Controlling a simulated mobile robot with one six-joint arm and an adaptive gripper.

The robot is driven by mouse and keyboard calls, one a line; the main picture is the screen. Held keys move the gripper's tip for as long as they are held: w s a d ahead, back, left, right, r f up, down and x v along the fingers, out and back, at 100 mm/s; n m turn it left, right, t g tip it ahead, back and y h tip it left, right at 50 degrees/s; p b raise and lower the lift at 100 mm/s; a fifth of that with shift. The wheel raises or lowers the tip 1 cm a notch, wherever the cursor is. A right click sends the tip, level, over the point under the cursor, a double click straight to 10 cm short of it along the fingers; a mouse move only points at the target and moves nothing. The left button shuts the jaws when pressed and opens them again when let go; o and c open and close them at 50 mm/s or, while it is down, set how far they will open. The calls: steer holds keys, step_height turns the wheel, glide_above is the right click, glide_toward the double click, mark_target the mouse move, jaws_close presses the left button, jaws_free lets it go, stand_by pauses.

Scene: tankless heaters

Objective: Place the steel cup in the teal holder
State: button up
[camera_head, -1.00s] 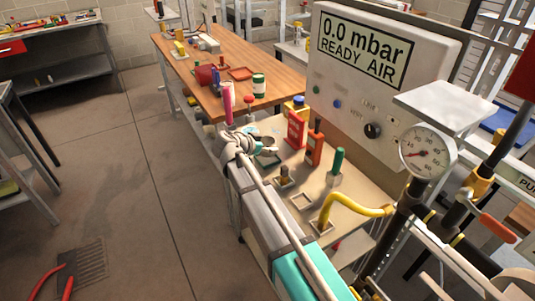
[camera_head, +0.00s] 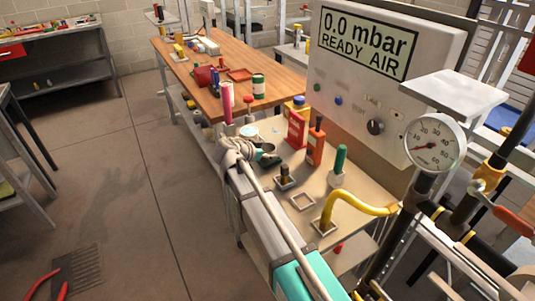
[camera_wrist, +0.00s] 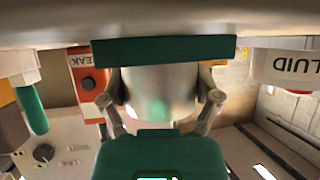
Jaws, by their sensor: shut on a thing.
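The steel cup (camera_wrist: 158,92) shows in the wrist view as a shiny grey body. It sits between the dark green pads of my gripper (camera_wrist: 160,100), which is shut on it. Parts of the cup are hidden behind the pads. In the head view my gripper (camera_head: 267,156) is over the left side of the near bench, and only a little of the cup shows there. A pale, bluish round piece (camera_head: 250,131) lies on the bench just beyond my gripper. It may be the teal holder, but it is too small to tell.
A pink cylinder (camera_head: 227,100) stands beyond my gripper. The display panel (camera_head: 370,70) rises behind.

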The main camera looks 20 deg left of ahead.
steer(key=shift+f, duration=0.1)
steer(key=o, duration=1)
steer(key=shift+o, duration=0.2)
steer(key=shift+s+a+r, duration=0.1)
steer(key=shift+s+r, duration=0.1)
steer(key=shift+r, duration=0.1)
steer(key=p+v, duration=0.5)
steer(key=v, duration=0.6)
steer(key=shift+s+p, duration=0.25)
steer(key=shift+p, duration=0.15)
steer(key=shift+a, duration=0.1)
